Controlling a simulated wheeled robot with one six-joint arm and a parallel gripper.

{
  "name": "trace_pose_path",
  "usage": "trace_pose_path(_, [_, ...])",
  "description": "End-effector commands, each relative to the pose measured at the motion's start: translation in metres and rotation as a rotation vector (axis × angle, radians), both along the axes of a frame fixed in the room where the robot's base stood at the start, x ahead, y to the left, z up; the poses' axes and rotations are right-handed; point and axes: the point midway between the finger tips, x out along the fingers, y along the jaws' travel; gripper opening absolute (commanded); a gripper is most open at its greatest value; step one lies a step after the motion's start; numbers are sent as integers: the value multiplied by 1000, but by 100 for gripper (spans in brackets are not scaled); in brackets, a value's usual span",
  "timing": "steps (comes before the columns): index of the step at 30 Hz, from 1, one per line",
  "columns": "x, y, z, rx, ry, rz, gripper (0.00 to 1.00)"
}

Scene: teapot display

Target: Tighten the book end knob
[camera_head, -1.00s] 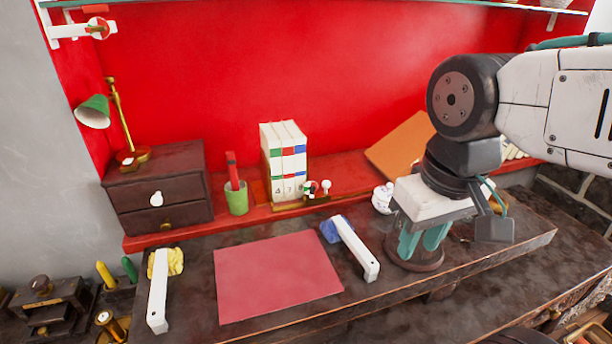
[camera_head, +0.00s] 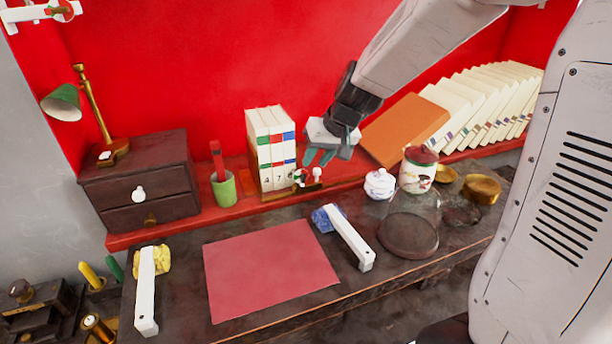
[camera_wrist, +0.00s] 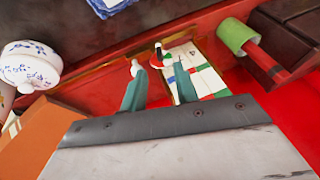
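The book end (camera_head: 285,193) is a low brass-coloured base on the red shelf, in front of several upright white books (camera_head: 272,150). In the wrist view, the white knob (camera_wrist: 135,68) is by the left fingertip and the red-and-white knob (camera_wrist: 157,57) is by the right one. I cannot tell whether a finger touches either.
A green cup (camera_head: 224,190) and dark drawers (camera_head: 140,185) stand to the left. An orange book (camera_head: 405,128) leans to the right of my gripper. A white-and-blue pot (camera_head: 379,184) and a lidded jar (camera_head: 417,170) stand on the front right.

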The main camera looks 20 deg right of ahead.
Motion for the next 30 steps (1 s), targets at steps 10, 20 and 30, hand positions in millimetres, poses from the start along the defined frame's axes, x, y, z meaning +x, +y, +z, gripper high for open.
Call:
trace_pose_path(10, [20, 9, -43, 1, 1, -4, 30])
trace_pose_path(20, [32, 16, -71, 1, -3, -5, 30])
trace_pose_path(30, [33, 17, -71, 0, -3, -4, 5])
